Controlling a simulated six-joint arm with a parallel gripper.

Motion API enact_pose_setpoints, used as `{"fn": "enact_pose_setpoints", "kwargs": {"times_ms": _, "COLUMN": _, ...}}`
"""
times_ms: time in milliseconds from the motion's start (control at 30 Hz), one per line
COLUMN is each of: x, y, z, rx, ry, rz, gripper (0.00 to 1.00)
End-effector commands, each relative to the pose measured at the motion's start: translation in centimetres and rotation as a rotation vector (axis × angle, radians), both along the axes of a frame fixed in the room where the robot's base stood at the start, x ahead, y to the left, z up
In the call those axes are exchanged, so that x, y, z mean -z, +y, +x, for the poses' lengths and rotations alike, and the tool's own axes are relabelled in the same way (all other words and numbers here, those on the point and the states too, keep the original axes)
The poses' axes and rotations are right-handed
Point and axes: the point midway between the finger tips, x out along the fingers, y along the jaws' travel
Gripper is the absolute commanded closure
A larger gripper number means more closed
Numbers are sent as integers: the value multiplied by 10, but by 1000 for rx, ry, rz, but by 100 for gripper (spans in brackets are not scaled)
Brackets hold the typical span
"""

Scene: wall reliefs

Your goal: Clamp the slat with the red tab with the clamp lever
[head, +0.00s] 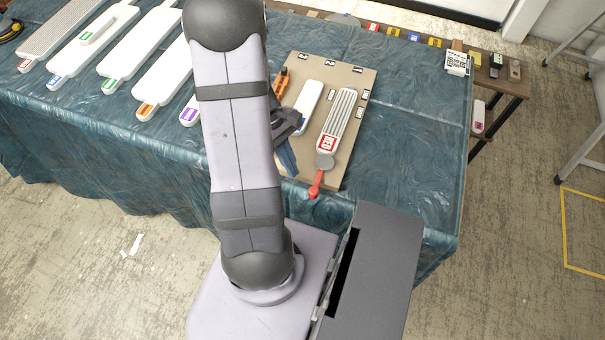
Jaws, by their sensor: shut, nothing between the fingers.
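A pale ribbed slat (341,112) with a red tab (326,143) lies on a tan board (360,79). The clamp lever (316,184) has a red handle and a grey round head (324,161) close to the red-tab end. Its handle points toward the front, over the board's near edge. My gripper (288,160) is partly hidden by my arm. It is shut and empty, left of the lever, near the board's left side. Whether the lever's head presses on the slat cannot be told.
A white slat with a blue tab (308,103) and an orange tool (281,84) lie on the board's left part. Several white slats with coloured tabs (141,42) lie on the blue cloth at left. Cloth right of the board (415,130) is clear. A wooden shelf (510,80) stands beyond.

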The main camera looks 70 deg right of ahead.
Motion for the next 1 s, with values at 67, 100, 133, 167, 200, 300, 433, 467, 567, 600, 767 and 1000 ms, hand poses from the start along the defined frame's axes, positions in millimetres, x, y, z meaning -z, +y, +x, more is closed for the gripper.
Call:
{"fn": "enact_pose_setpoints", "kwargs": {"times_ms": 67, "x": 5, "y": 5, "z": -8, "rx": 3, "ry": 2, "rz": 4, "gripper": 100}}
{"fn": "enact_pose_setpoints", "kwargs": {"times_ms": 100, "x": 3, "y": 6, "z": -14, "rx": 5, "ry": 0, "rz": 2, "gripper": 100}}
{"fn": "enact_pose_setpoints", "kwargs": {"times_ms": 133, "x": 3, "y": 8, "z": -17, "rx": 4, "ry": 1, "rz": 2, "gripper": 100}}
{"fn": "enact_pose_setpoints", "kwargs": {"times_ms": 167, "x": 3, "y": 10, "z": -20, "rx": 4, "ry": -1, "rz": 1, "gripper": 100}}
{"fn": "enact_pose_setpoints", "kwargs": {"times_ms": 200, "x": 3, "y": 12, "z": -24, "rx": 5, "ry": -1, "rz": 1, "gripper": 100}}
{"fn": "enact_pose_setpoints", "kwargs": {"times_ms": 300, "x": 4, "y": 14, "z": -32, "rx": 3, "ry": 0, "rz": 0, "gripper": 100}}
{"fn": "enact_pose_setpoints", "kwargs": {"times_ms": 433, "x": 4, "y": 17, "z": -38, "rx": 2, "ry": 0, "rz": 0, "gripper": 100}}
{"fn": "enact_pose_setpoints", "kwargs": {"times_ms": 467, "x": 4, "y": 17, "z": -38, "rx": 1, "ry": -1, "rz": -1, "gripper": 100}}
{"fn": "enact_pose_setpoints", "kwargs": {"times_ms": 567, "x": 5, "y": 17, "z": -39, "rx": 1, "ry": -1, "rz": -1, "gripper": 100}}
{"fn": "enact_pose_setpoints", "kwargs": {"times_ms": 600, "x": 5, "y": 17, "z": -39, "rx": 1, "ry": -1, "rz": -1, "gripper": 100}}
{"fn": "enact_pose_setpoints", "kwargs": {"times_ms": 767, "x": 5, "y": 17, "z": -39, "rx": 1, "ry": -1, "rz": -1, "gripper": 100}}
{"fn": "enact_pose_setpoints", "kwargs": {"times_ms": 1000, "x": 4, "y": 22, "z": -50, "rx": 2, "ry": 0, "rz": 2, "gripper": 100}}
